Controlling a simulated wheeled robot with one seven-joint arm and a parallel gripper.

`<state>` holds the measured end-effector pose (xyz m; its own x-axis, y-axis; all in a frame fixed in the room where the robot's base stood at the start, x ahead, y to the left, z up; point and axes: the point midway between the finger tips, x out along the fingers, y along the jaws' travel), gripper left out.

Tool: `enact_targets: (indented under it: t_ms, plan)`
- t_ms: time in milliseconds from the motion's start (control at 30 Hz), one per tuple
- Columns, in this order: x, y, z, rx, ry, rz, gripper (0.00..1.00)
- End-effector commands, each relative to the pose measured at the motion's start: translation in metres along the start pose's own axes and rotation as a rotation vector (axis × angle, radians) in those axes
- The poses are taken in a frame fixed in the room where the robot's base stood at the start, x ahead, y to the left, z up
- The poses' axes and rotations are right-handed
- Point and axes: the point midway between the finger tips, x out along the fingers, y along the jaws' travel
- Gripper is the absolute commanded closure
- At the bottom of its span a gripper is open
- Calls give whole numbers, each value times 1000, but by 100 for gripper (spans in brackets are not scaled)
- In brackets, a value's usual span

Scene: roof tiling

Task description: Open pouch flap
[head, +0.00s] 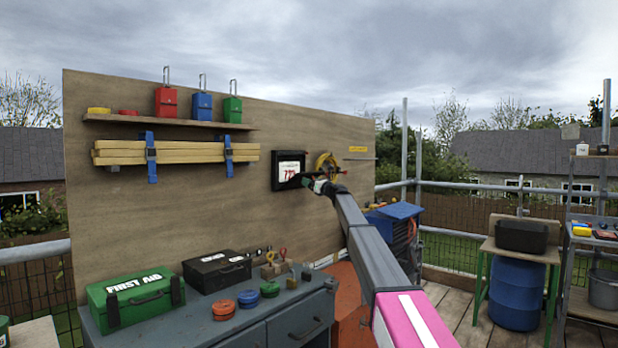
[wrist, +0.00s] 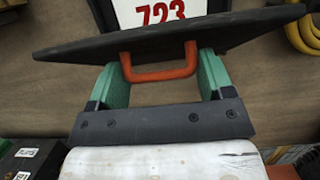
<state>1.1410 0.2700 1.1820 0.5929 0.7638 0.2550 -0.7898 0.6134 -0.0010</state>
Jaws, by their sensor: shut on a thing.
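The black pouch (head: 276,172) is mounted on the plywood board. A white sheet (head: 290,170) with a red number shows in it, and the sheet also shows in the wrist view (wrist: 158,12). In the wrist view the dark flap (wrist: 80,43) spans the picture below the sheet, tilted out from the board. An orange handle (wrist: 160,75) sits on the flap. My gripper (wrist: 166,62), with green fingers, is shut on this handle, one finger at each end. In the head view my gripper (head: 318,185) is at the pouch's lower right and hides part of it.
A shelf (head: 160,122) with red, blue and green padlock-like boxes is at upper left. Below stands a grey workbench (head: 250,325) with a first aid box (head: 135,300), a black case (head: 216,270) and small tools.

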Motion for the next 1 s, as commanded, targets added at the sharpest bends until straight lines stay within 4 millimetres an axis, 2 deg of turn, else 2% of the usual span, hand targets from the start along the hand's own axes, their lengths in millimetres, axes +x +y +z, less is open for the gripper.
enact_targets:
  t_ms: [33, 200, 533, 1000]
  plan:
    - [-1, -4, -9, -2, 9, -10, 68]
    - [-6, -5, -19, -2, 9, -10, 68]
    - [-11, -5, -38, 0, -133, -8, 69]
    - [-13, -5, -50, 2, -246, -8, 69]
